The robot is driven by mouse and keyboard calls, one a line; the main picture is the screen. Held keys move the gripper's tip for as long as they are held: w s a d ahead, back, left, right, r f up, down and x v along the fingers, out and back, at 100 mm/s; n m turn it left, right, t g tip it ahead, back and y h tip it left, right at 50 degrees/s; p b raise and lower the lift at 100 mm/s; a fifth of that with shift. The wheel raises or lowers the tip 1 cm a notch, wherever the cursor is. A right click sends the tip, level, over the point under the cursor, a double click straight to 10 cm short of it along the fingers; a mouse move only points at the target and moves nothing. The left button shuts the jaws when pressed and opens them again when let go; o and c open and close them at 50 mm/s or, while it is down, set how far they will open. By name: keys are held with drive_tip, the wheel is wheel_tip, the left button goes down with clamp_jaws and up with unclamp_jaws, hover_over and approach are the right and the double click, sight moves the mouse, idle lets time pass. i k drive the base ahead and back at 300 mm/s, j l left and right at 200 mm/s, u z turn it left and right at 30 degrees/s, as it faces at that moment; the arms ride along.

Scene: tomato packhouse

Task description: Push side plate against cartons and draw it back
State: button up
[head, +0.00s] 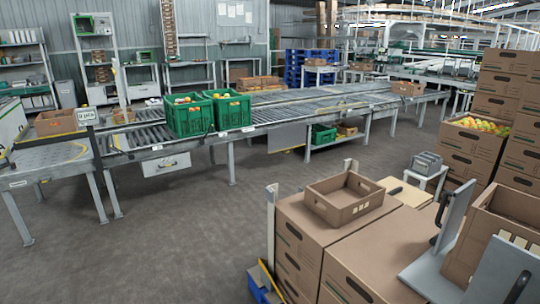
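At the lower right, a grey plate with a black handle (457,212) stands upright and slightly tilted, left of an open brown carton (470,244). A second grey plate (492,275), also with a black handle, stands at the carton's near side. I cannot tell which is the side plate, or whether either touches the carton. Large closed brown cartons (318,232) are stacked to the left, and a shallow open carton (352,208) sits on top of them. My gripper is not in view.
A grey base sheet (425,272) lies under the plates. More cartons (510,75) are piled at the right, one holding tomatoes (481,125). A roller conveyor (290,108) carries green crates (188,117). The grey floor (190,230) at left is clear.

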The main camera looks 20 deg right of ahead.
sight(460, 201)
drive_tip(key=i+j+z, duration=0.15)
drive_tip(key=i+z, duration=0.25)
drive_tip(key=i+j+z, duration=0.15)
drive_tip(key=z, duration=0.3)
drive_tip(key=i+j+z, duration=0.2)
drive_tip(key=j+z, duration=0.2)
drive_tip(key=i+j+z, duration=0.15)
drive_tip(key=j+z, duration=0.3)
drive_tip(key=i+j+z, duration=0.15)
drive_tip(key=j+z, duration=0.25)
